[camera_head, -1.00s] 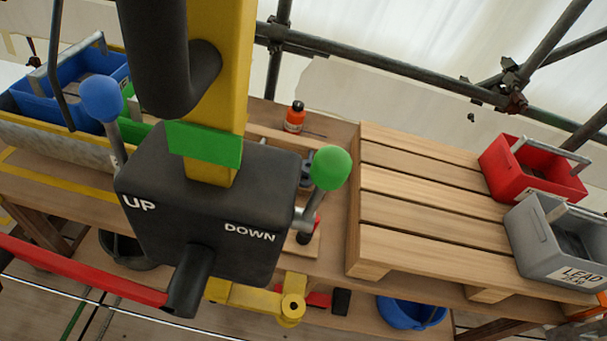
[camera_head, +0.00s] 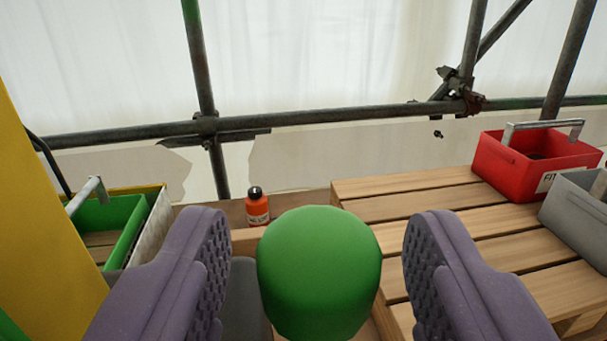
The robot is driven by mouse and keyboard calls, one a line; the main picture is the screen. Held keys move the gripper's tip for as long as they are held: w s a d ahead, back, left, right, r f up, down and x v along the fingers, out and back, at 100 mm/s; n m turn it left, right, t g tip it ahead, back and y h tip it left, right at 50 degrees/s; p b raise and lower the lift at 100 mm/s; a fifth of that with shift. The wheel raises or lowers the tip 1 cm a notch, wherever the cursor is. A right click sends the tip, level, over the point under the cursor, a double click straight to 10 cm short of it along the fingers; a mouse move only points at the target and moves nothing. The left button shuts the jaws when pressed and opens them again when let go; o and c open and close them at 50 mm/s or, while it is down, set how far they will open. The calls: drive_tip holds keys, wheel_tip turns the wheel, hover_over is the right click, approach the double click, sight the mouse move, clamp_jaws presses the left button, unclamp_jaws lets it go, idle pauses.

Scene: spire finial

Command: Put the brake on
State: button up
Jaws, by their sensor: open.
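A green ball knob (camera_head: 319,272) is large in the lower middle of the view. It is the knob that showed on the DOWN side of the black lever box in the earlier frame; the box's lettering is now out of view. My gripper (camera_head: 318,245) is open, with one purple padded finger on each side of the knob. There is a gap between each finger and the knob, wider on the right. The knob's lever arm is hidden below it. A yellow post (camera_head: 40,210) stands at the left edge. No brake label is visible.
An orange bottle (camera_head: 257,208) stands behind the knob. A slatted wooden pallet (camera_head: 415,203) lies to the right, with a red tote (camera_head: 535,160) and a grey tote (camera_head: 580,215) on it. A green tote (camera_head: 110,225) is at left. Scaffold tubes (camera_head: 300,118) cross behind.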

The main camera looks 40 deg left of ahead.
drive_tip(key=shift+w+a, duration=0.45)
clamp_jaws()
